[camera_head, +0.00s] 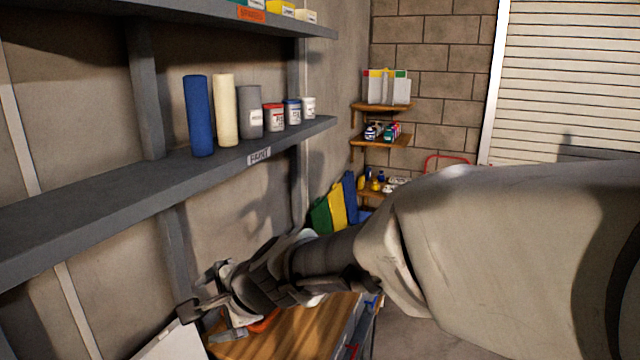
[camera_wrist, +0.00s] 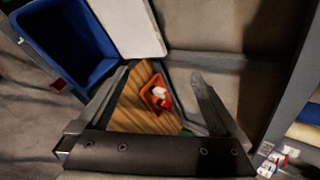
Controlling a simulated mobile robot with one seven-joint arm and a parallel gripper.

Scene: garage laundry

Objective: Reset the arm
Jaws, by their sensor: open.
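My gripper (camera_head: 205,295) reaches left from my large pale arm, below the paint shelf and above the wooden worktop (camera_head: 290,335). In the wrist view my gripper (camera_wrist: 150,88) has its two fingers spread wide apart, with nothing held between them. Beyond the fingers, an orange tray (camera_wrist: 155,95) with a small white item in it lies on the wooden surface. In the head view the arm and gripper hide part of the worktop and what lies on it.
A grey shelf (camera_head: 100,200) with rolls and paint tins runs along the left wall above my gripper. Small wooden shelves (camera_head: 382,140) hang on the back wall. In the wrist view, a blue bin (camera_wrist: 65,40) and a white panel (camera_wrist: 128,25) are beyond the left finger.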

